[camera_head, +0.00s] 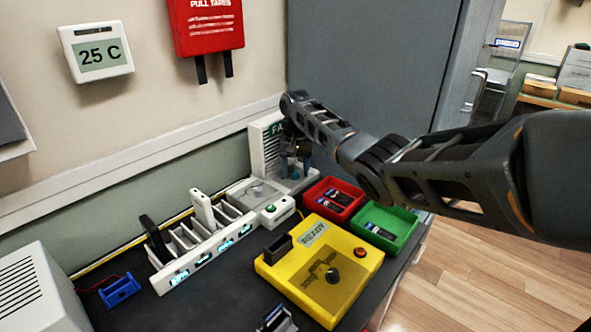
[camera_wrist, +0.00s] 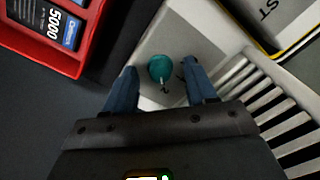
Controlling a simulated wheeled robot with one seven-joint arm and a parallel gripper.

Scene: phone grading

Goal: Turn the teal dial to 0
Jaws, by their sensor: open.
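The teal dial (camera_wrist: 160,67) is a round knob on a pale base plate in the wrist view, with a small light pointer line toward its lower edge. Dark marks lie beside it on the plate, too small to read. My gripper (camera_wrist: 159,72) is open, with one blue finger on each side of the dial; I cannot tell whether they touch it. In the head view my gripper (camera_head: 296,160) is in front of the white louvred unit (camera_head: 265,150), whose label is partly covered.
A red tray (camera_head: 333,205) and a green tray (camera_head: 390,232) hold dark phones or batteries. A yellow tester (camera_head: 345,290) reading READY stands in front. A white slotted rack (camera_head: 190,250) and a grey box with a green button (camera_head: 262,195) are to the left. A thermometer (camera_head: 97,52) shows 25 C.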

